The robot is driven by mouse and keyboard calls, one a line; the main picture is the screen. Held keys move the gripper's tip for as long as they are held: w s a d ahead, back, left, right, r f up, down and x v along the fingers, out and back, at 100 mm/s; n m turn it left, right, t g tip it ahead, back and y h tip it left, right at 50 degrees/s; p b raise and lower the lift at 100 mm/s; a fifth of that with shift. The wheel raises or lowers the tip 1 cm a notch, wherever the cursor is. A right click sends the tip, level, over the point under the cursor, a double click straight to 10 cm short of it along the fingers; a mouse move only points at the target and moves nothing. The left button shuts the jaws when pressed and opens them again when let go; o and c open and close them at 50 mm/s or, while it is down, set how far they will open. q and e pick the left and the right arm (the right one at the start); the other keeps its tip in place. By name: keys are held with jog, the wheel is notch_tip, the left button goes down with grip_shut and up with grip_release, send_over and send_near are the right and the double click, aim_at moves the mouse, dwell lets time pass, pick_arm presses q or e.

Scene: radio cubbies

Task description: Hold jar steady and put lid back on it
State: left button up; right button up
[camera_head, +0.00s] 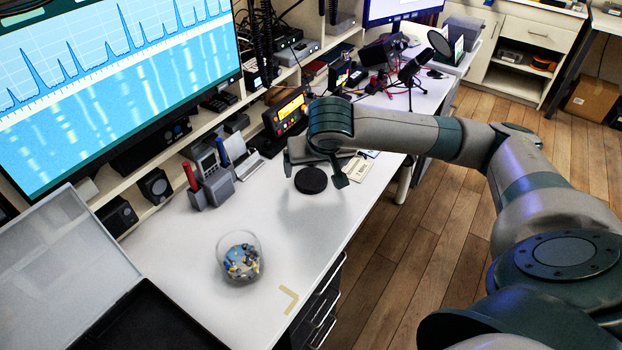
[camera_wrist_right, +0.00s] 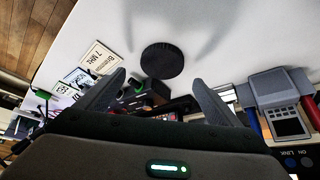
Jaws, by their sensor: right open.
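The jar (camera_head: 239,257) is a clear open-topped container with small mixed parts inside, standing on the white desk left of centre. The lid (camera_head: 311,180) is a flat black disc lying on the desk, away from the jar; it also shows in the right wrist view (camera_wrist_right: 162,60). My right gripper (camera_head: 314,178) is over the lid with its fingers spread apart and nothing between them. In the right wrist view its fingertips (camera_wrist_right: 158,82) point toward the lid, which appears beyond them. My left gripper is not in view.
A large monitor (camera_head: 110,80) and shelf stand behind the desk. Small devices (camera_head: 215,180) with red and blue handles sit at the shelf's foot. An open black case (camera_head: 150,318) lies at the lower left. The desk (camera_head: 190,240) is clear around the jar.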

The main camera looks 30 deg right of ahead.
aim_at(311, 178)
jog(key=shift+f, duration=0.1)
jog(key=shift+s+a+f+x, duration=0.1)
jog(key=shift+x, duration=0.75)
jog(key=shift+s+a+f+x, duration=0.1)
jog(key=shift+x, duration=0.75)
jog(key=shift+s+a+x, duration=0.1)
jog(key=shift+x, duration=0.75)
jog(key=c, duration=1.1)
